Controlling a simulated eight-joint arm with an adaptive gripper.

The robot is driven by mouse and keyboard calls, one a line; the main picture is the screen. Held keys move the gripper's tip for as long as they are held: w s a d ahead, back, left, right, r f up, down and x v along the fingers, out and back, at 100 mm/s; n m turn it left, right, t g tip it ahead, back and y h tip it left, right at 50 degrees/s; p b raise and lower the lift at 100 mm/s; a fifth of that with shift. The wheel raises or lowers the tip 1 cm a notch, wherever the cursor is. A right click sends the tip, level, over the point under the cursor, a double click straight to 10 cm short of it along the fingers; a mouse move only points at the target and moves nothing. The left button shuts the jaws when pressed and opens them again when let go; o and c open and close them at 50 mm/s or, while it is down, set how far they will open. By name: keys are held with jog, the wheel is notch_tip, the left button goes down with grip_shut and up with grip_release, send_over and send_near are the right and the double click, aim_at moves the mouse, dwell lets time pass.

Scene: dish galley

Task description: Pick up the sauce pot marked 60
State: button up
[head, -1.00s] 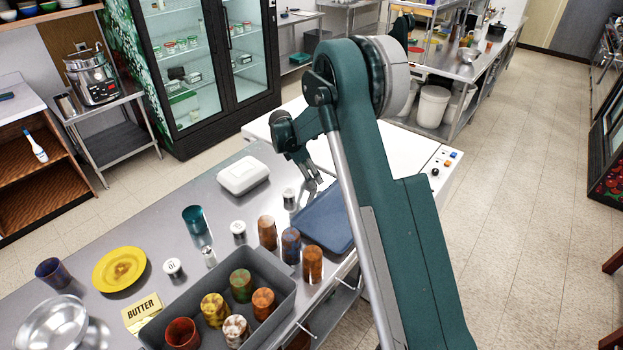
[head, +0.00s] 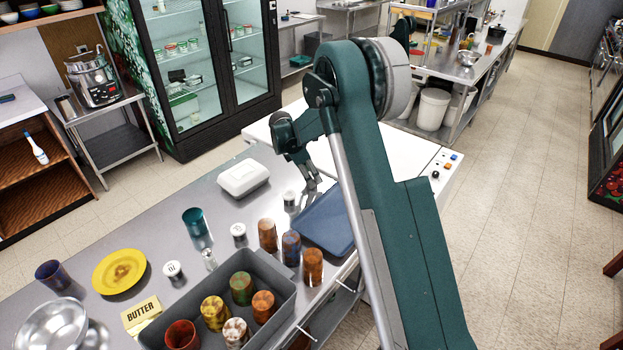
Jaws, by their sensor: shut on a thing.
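Small pots with white lids stand on the steel counter (head: 130,225): a near pot (head: 172,270) with a dark mark on its lid, a middle pot (head: 238,231) and a far pot (head: 290,198). I cannot read 60 on any of them. My gripper (head: 313,184) is low over the counter, just right of the far pot and behind the blue tray (head: 325,222). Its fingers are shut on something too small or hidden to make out. I cannot tell whether the far pot touches the fingers.
A grey bin (head: 287,305) of several coloured cups stands at the front. Brown and blue cups (head: 291,248) stand between it and the tray. A white box (head: 243,178), teal cup (head: 196,221), glass shaker (head: 209,259), yellow plate (head: 119,270) and BUTTER sign (head: 141,312) share the counter.

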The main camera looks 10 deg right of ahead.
aim_at(311, 175)
jog(key=shift+r, duration=4.8)
